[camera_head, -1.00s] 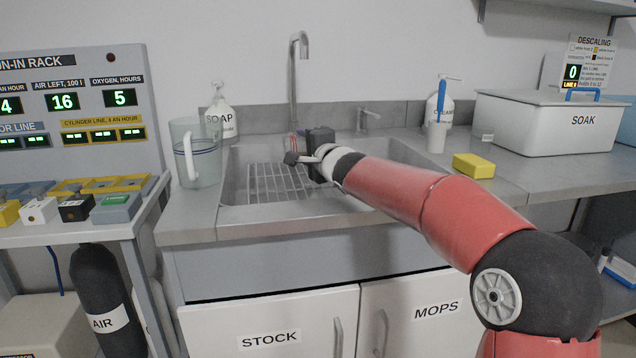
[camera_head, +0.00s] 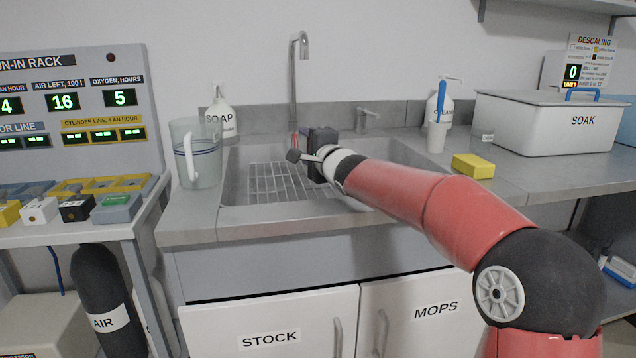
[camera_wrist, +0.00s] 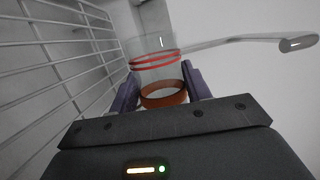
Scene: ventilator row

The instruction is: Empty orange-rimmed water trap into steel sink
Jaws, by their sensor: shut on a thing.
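Only a small red-orange part of the trap (camera_head: 294,141) shows there; the rest is hidden or too small to make out. The trap looks tipped well over on its side. I cannot tell whether water is in it.
The tap (camera_head: 293,80) rises behind the sink, close to the trap. A clear jug (camera_head: 198,160) and a soap bottle (camera_head: 222,118) stand at the left. A cup (camera_head: 436,137), yellow sponge (camera_head: 473,166) and white soak box (camera_head: 545,125) stand on the right counter.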

